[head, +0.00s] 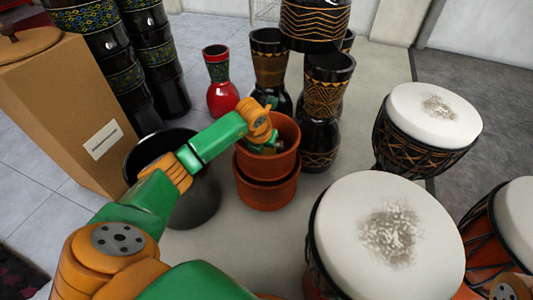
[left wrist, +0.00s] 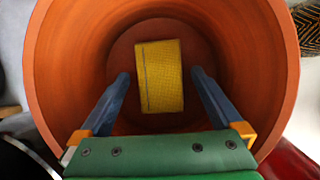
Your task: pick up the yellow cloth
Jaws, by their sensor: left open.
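The yellow cloth (left wrist: 160,77) lies at the bottom of a terracotta pot, in the middle of the left wrist view. It looks like a folded or rolled piece with a dark line near its left side. The pot (head: 252,190) is stacked with another in the head view, where the cloth is not clearly visible. My left gripper (left wrist: 160,74) reaches down into the pot, open, with one blue finger on each side of the cloth and a small gap to each. In the head view my left wrist hides part of the pot's mouth. My right gripper is not in view.
A dark pot (head: 206,200) stands left of the terracotta pots, beneath my left arm. White-topped drums (head: 390,232) stand on the right. Carved goblet drums (head: 323,115) and a red one (head: 222,97) stand behind. A cardboard box (head: 65,105) is at the left.

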